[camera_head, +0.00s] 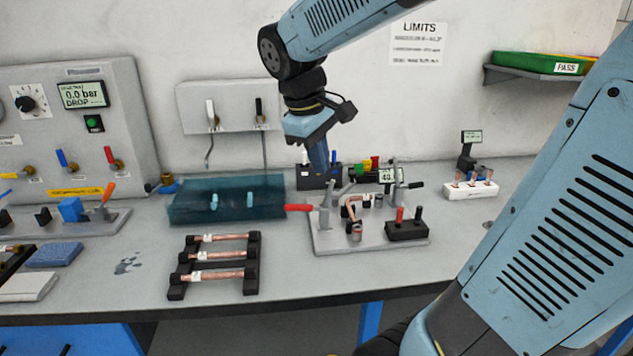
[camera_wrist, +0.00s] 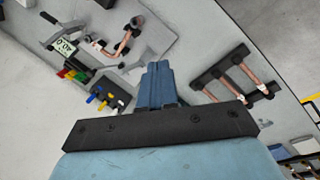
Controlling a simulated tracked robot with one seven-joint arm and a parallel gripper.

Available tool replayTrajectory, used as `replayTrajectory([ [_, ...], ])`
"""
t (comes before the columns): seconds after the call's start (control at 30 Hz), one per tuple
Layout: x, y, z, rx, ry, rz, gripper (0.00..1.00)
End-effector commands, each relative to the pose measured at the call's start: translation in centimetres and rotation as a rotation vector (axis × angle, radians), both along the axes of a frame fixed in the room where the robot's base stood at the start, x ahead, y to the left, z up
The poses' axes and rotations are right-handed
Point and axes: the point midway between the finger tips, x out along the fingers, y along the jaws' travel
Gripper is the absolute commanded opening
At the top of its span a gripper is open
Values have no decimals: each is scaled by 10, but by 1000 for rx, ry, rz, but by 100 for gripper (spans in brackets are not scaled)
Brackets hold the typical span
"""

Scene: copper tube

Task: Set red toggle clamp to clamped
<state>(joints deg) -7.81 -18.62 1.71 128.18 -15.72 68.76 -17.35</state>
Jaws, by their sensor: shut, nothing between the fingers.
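A grey fixture plate (camera_head: 345,243) stands on the bench, holding toggle clamps and bent copper tube (camera_head: 352,207). A red clamp handle (camera_head: 297,207) lies about level and sticks out left from the plate toward the teal tank. My gripper (camera_head: 320,172) points down behind and above this handle, apart from it as far as I can tell. Its fingers are shut and empty. In the wrist view my gripper (camera_wrist: 158,68) points toward the fixture plate (camera_wrist: 182,25); the red handle does not show clearly there and may be hidden by the fingers.
A teal tank (camera_head: 228,200) stands left of the fixture. A rack of copper tubes (camera_head: 217,277) is in front of it. A black block with a red upright peg (camera_head: 399,216) sits at the fixture's right. A small display (camera_head: 390,175) stands behind.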

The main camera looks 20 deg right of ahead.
Motion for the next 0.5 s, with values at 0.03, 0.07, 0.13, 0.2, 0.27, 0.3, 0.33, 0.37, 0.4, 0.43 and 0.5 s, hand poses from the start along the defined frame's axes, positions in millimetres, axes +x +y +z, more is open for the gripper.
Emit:
replayTrajectory([
  [0.03,8,2,-1,-23,31,29,0],
  [0.07,12,3,-2,-37,50,47,0],
  [0.13,22,4,-3,-70,92,88,0],
  [0.2,33,6,-5,-105,135,130,0],
  [0.27,41,8,-6,-132,172,164,0],
  [0.3,47,10,-7,-151,196,188,0],
  [0.33,51,11,-8,-164,215,205,0],
  [0.37,56,12,-9,-179,233,221,0],
  [0.4,62,14,-10,-197,257,245,0],
  [0.43,66,15,-12,-210,277,260,0],
  [0.5,77,19,-14,-242,319,299,0],
])
